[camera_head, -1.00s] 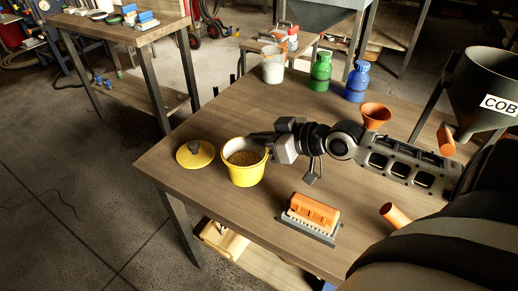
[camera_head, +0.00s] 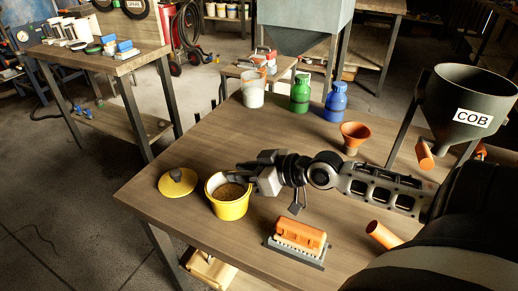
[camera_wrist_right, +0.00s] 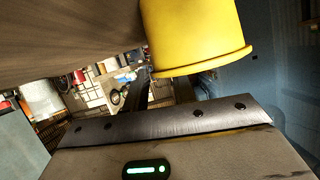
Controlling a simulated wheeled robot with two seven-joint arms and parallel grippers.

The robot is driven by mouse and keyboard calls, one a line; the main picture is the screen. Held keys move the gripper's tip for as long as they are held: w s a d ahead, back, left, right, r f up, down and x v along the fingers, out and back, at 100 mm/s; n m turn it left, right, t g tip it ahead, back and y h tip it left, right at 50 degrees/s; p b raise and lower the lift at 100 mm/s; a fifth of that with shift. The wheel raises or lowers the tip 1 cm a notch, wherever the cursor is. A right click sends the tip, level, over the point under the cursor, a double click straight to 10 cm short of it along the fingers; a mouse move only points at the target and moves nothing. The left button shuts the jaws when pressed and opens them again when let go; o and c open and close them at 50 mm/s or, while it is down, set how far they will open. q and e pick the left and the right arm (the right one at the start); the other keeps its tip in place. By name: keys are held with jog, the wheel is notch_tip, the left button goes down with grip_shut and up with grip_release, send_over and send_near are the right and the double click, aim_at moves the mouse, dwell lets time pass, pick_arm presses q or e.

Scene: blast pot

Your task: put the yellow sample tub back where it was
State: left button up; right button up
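The yellow sample tub (camera_head: 231,208) is at the left part of the table, open at the top with brown granular material inside. It also fills the top of the right wrist view (camera_wrist_right: 195,35), its rim close to my gripper body. My right gripper (camera_head: 246,177) reaches in from the right and appears shut on the tub at its rim; the fingertips are partly hidden. I cannot tell whether the tub's base touches the table. The yellow lid (camera_head: 178,183) with a dark knob lies on the table left of the tub. My left gripper is not in view.
An orange brush (camera_head: 299,237) lies on a grey base in front of my right arm. An orange funnel (camera_head: 355,133), green bottle (camera_head: 299,95), blue bottle (camera_head: 336,103) and white container (camera_head: 253,91) stand farther back. A hopper marked COB (camera_head: 466,100) is right. Wood behind the tub is bare.

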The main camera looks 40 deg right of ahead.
pick_arm(q)
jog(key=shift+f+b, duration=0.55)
jog(key=shift+b, duration=0.9)
pick_arm(e)
jog(key=v, duration=1.1)
jog(key=shift+s, duration=0.3)
jog(key=shift+d+r, duration=0.1)
jog(key=shift+d, duration=0.05)
